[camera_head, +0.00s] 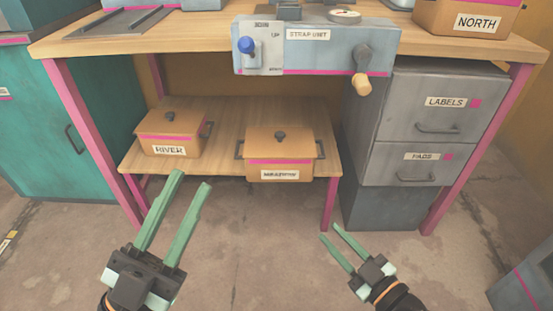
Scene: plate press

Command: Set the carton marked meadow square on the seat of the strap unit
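My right gripper (329,231) is open and empty, low and right of the blurred-label carton.
The river carton (171,134) stands on the shelf (222,130) at left. The north carton (465,20) is on the tabletop at right. A wooden handle (362,84) and blue knob (247,45) project from the unit. Grey drawers (425,125) stand right; pink table legs flank the shelf.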

